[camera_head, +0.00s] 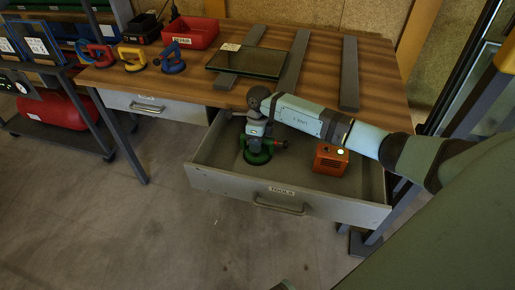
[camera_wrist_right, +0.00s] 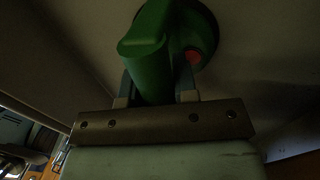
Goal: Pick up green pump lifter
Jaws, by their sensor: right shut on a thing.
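The green pump lifter (camera_head: 255,156) is in the open drawer labelled TOOLS, towards its left side. My right gripper (camera_head: 257,140) is above it, pointing down, with its arm coming in from the right. In the right wrist view, the lifter's green handle (camera_wrist_right: 150,60) lies between the two fingers, and the gripper is shut on it. A round green base and a red button show beyond the handle. I cannot tell whether the base touches the drawer floor. My left gripper is not in view.
The open drawer (camera_head: 228,180) has raised walls around the lifter. An orange box (camera_head: 331,160) stands to the right inside it. On the wooden table (camera_head: 190,85) are a glass pane (camera_head: 248,61), grey bars, a red bin (camera_head: 190,32) and red, yellow and blue lifters.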

